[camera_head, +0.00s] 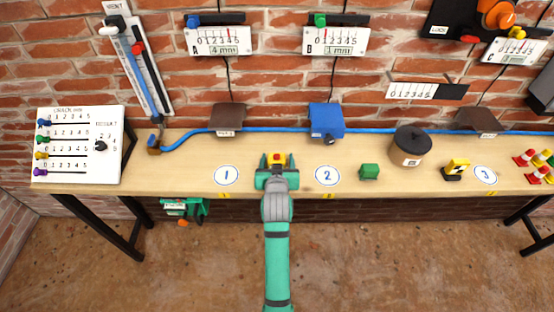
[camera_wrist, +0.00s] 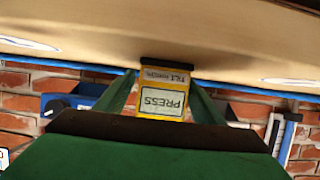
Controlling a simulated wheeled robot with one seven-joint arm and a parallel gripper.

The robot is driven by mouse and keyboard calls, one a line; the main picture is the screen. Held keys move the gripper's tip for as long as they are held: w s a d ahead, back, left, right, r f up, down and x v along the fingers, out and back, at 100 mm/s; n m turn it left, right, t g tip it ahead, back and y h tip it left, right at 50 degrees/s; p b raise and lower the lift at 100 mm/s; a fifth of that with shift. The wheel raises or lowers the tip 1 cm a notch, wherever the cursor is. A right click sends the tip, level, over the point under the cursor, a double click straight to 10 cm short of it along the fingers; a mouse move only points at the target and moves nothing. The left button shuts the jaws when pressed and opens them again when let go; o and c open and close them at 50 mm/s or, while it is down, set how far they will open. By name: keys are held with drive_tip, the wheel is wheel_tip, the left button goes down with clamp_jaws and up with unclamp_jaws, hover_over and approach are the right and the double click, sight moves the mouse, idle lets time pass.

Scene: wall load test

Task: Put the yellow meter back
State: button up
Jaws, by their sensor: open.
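The yellow meter (camera_wrist: 163,90) stands between the fingers of my gripper (camera_wrist: 160,98) in the wrist view, with a label reading PRESS and a smaller display. That view is upside down, and the meter's dark end meets the bench. In the head view the meter (camera_head: 277,158) shows yellow with a red spot, between the green fingers of my gripper (camera_head: 276,169). The gripper is open around it, over the bench (camera_head: 255,146) between the circles marked 1 (camera_head: 226,175) and 2 (camera_head: 327,175). Contact between fingers and meter cannot be told.
A blue hose (camera_head: 270,130) runs along the back. A white slider panel (camera_head: 77,145) stands far left.

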drive_tip(key=shift+r, duration=0.2)
drive_tip(key=v, duration=1.1)
drive_tip(key=shift+s+a+r, duration=0.1)
drive_tip(key=shift+s+a, duration=0.05)
drive_tip(key=shift+s, duration=0.05)
drive_tip(key=s+f, duration=0.5)
drive_tip(key=s, duration=0.3)
drive_tip(key=s+f, duration=0.5)
drive_tip(key=s, duration=0.4)
drive_tip(key=s+r+t, duration=0.1)
drive_tip(key=s+r, duration=0.2)
drive_tip(key=s, duration=1.8)
drive_tip(key=shift+s+d+t, duration=0.15)
drive_tip(key=shift+d+t, duration=0.1)
drive_tip(key=shift+t, duration=0.15)
drive_tip(key=shift+r, duration=0.1)
